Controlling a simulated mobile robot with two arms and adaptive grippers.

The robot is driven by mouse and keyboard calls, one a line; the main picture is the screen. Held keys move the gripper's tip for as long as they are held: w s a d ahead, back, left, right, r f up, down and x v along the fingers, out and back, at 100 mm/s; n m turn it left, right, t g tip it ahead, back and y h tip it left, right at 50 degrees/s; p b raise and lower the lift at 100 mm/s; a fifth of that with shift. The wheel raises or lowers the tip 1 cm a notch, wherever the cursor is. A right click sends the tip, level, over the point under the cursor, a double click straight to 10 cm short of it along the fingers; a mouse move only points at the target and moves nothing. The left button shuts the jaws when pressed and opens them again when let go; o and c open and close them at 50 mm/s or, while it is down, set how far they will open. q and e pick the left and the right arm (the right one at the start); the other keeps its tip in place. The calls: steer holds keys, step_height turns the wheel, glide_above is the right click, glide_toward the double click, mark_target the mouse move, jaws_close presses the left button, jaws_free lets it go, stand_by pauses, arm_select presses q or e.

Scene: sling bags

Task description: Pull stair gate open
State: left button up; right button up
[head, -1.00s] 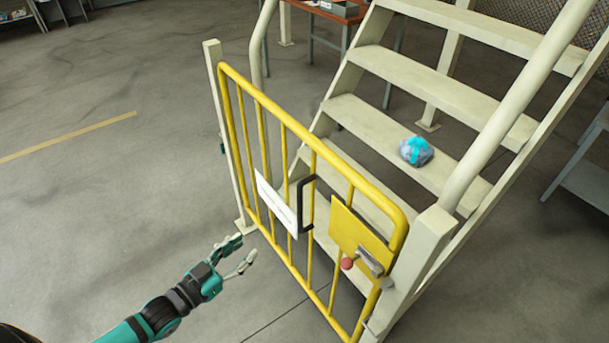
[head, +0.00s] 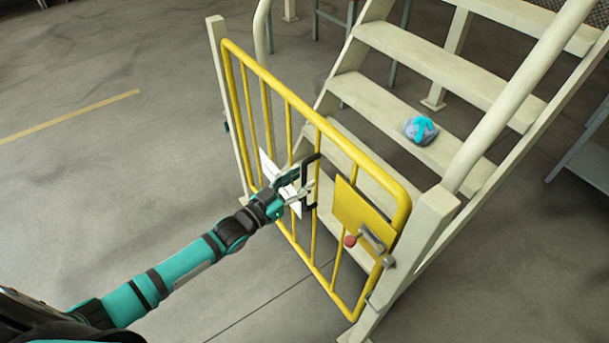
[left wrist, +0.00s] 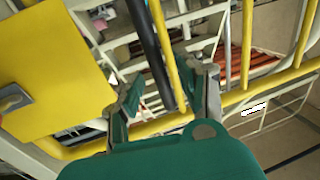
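The yellow stair gate (head: 318,121) stands across the foot of the stairs, with its right side up against the cream post (head: 430,225). A black handle (head: 312,158) is fixed on its middle bars. A yellow plate (head: 356,213) beside it carries a grey latch (head: 374,240) and a red knob (head: 350,241). My left gripper (head: 301,183) is at the handle with its fingers spread. In the left wrist view, the handle (left wrist: 146,45) and a yellow bar run between the open fingertips (left wrist: 168,88); contact cannot be told. My right gripper is not in view.
The cream stairs (head: 440,68) rise behind the gate, with a blue-grey bundle (head: 420,130) on a step. A white sign (head: 268,174) hangs on the gate, partly behind my gripper. The grey floor (head: 110,200) in front and left is clear.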

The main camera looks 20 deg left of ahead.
arm_select(q)
steer(key=shift+x, duration=1)
jaws_close()
